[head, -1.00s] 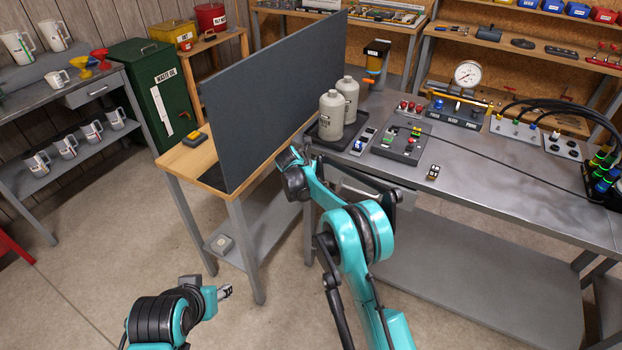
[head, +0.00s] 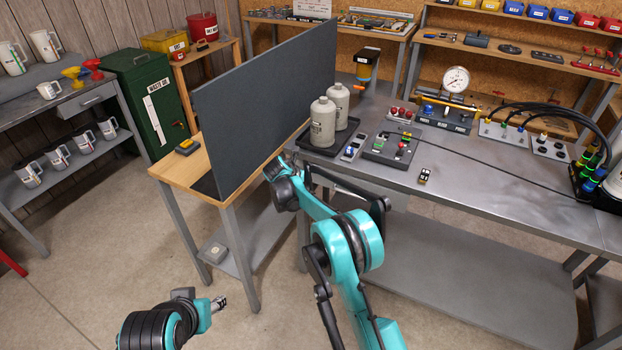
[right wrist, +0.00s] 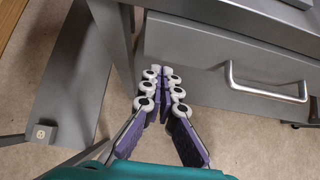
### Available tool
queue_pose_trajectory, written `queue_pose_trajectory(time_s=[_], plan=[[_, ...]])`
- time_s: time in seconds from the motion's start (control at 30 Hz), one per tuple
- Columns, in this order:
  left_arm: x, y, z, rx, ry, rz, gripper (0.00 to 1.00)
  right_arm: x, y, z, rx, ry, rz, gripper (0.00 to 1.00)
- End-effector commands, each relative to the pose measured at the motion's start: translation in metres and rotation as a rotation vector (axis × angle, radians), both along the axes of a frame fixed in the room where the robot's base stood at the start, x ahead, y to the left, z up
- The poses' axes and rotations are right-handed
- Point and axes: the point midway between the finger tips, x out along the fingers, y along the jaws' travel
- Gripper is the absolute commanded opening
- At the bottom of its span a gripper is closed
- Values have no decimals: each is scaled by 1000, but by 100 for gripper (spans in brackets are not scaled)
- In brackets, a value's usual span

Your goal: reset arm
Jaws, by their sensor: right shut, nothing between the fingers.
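My right arm (head: 345,240) comes up from the bottom middle of the head view, bent, with its wrist beside the front left corner of the grey metal bench (head: 480,200). Its fingers are hidden there. In the right wrist view my right gripper (right wrist: 160,75) is shut and empty, its fingertips together in front of the bench's drawer (right wrist: 210,50). Contact with the bench cannot be told. My left gripper (head: 218,303) is low at the left, over bare floor, apart from the furniture. Its fingers are too small to tell whether they are open.
A dark upright panel (head: 265,110) stands on a wooden-topped table (head: 170,172) left of my right wrist. Two grey bottles (head: 322,122) stand in a black tray on the bench. The drawer handle (right wrist: 265,85) juts out. Floor at the lower left is free.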

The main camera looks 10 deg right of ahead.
Motion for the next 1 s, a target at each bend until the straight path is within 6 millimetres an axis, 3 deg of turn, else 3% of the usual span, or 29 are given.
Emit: queue_pose_trajectory(time_s=[0.3,0.67,0.77,0.87,1.0], plan=[[0,0,29,0,0,0,45,-44,32,52,2,3,1,0],[0,0,36,0,0,0,45,-62,44,70,3,3,-1,0],[0,0,35,0,0,0,45,-65,40,75,23,-4,-20,0],[0,0,35,0,0,0,45,-78,28,93,100,-33,-93,0],[0,0,35,0,0,0,45,-118,0,134,309,-109,-291,0]])
